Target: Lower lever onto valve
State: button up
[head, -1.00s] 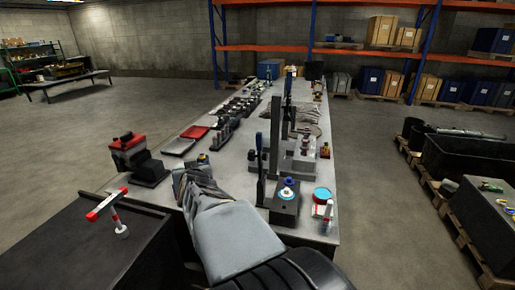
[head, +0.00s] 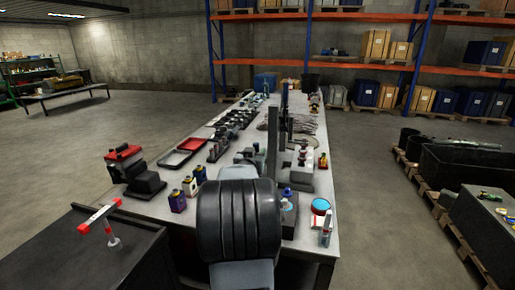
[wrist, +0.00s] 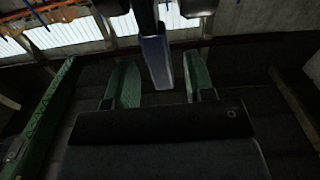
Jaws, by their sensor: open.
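In the wrist view my gripper (wrist: 161,72) is open, with one green finger on each side. The lever (wrist: 157,62), with a blue grip, stands upright in the picture between the two fingers, with a gap on both sides. I cannot tell how deep it sits between them. In the head view my arm hides the gripper and the lever. The valve fixture (head: 288,218), a dark block with a blue-topped part (head: 287,193), shows only partly behind my arm's right side. The valve itself is mostly hidden.
A light blue round tin (head: 320,206) and a white-and-red bottle (head: 326,233) stand right of the fixture. Small bottles (head: 178,201) stand left of my arm. A tall dark post (head: 272,145) rises behind. A red-and-black device (head: 130,168) sits at the bench's left edge.

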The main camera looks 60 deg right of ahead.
jog(key=shift+p+x, duration=0.3)
jog(key=shift+x, duration=1.7)
jog(key=shift+c, duration=0.3)
grip_shut()
